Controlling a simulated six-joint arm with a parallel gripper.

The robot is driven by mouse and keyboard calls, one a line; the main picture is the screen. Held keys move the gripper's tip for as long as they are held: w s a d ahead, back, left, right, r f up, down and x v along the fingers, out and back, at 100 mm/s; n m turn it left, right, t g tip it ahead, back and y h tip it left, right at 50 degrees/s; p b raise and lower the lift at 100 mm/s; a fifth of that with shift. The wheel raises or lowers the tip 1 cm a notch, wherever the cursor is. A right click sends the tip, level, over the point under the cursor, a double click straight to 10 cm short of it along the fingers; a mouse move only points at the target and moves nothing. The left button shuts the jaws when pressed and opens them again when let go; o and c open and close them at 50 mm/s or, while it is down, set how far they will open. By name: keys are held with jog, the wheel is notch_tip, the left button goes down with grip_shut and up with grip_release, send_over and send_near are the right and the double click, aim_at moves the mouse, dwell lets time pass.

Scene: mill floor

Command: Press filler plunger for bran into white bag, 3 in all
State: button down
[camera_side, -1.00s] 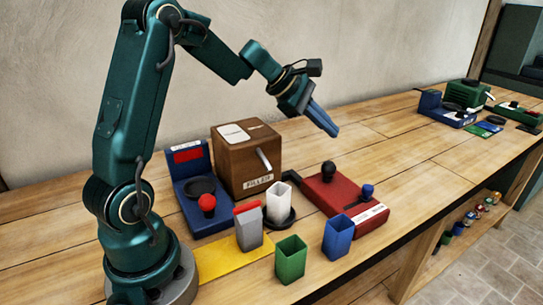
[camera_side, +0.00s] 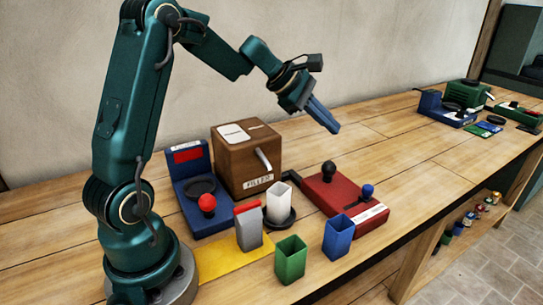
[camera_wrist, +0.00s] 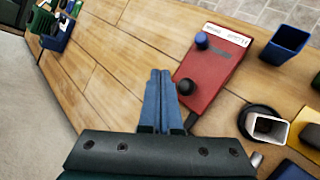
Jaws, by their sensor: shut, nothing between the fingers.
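The brown filler box (camera_side: 246,165) stands on the bench with a slanted metal spout on its front and pale panels on top. The white bag (camera_side: 279,207) stands upright and open-topped on a dark round pad (camera_side: 290,222) in front of the filler; it also shows in the wrist view (camera_wrist: 268,128). Bran inside the bag cannot be made out. My gripper (camera_side: 335,130) is shut and empty, in the air to the right of the filler and above the bench behind the red device. Its fingers (camera_wrist: 158,75) lie together in the wrist view.
A red device (camera_side: 345,203) with black and blue knobs sits right of the bag. A blue scale-like unit (camera_side: 190,180) stands left of the filler. The bench is clear behind the red device.

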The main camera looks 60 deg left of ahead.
aim_at(324, 164)
notch_tip(324, 164, up, 3)
jog(key=shift+r, duration=0.1)
dwell(0.3)
jog(key=shift+f, duration=4.5)
jog(key=shift+f, duration=0.1)
jog(key=shift+f, duration=0.3)
jog(key=shift+f, duration=1)
jog(key=shift+r, duration=1.4)
